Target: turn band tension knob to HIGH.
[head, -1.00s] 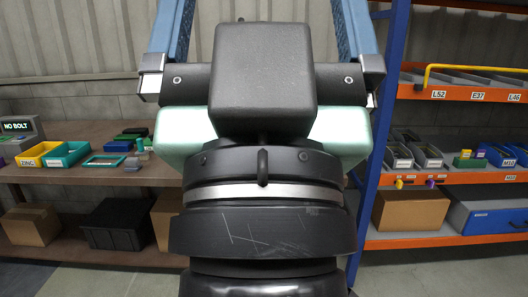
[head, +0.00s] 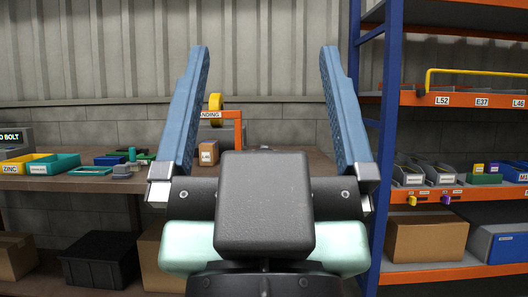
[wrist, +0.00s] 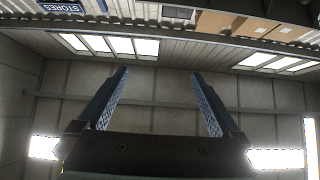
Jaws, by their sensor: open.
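My gripper (head: 263,48) rises in the middle of the head view with its two blue fingers spread wide and nothing between them. In the wrist view my gripper (wrist: 160,74) is also open and empty, pointing toward the ceiling and upper wall. Behind the left finger, an orange banding stand (head: 234,114) with a partly hidden sign ending in "NDING" and a yellow reel (head: 216,103) stands on the back bench. I cannot make out a tension knob or its HIGH mark; my arm and left finger hide part of that station.
A brown bench (head: 60,183) holds a yellow ZINC bin (head: 22,163), a teal bin (head: 54,164) and a small carton (head: 209,153). At right, a blue upright (head: 386,130) carries orange shelves with bins and a yellow rail (head: 475,72). Yellow and purple fittings (head: 411,200) sit on a shelf edge.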

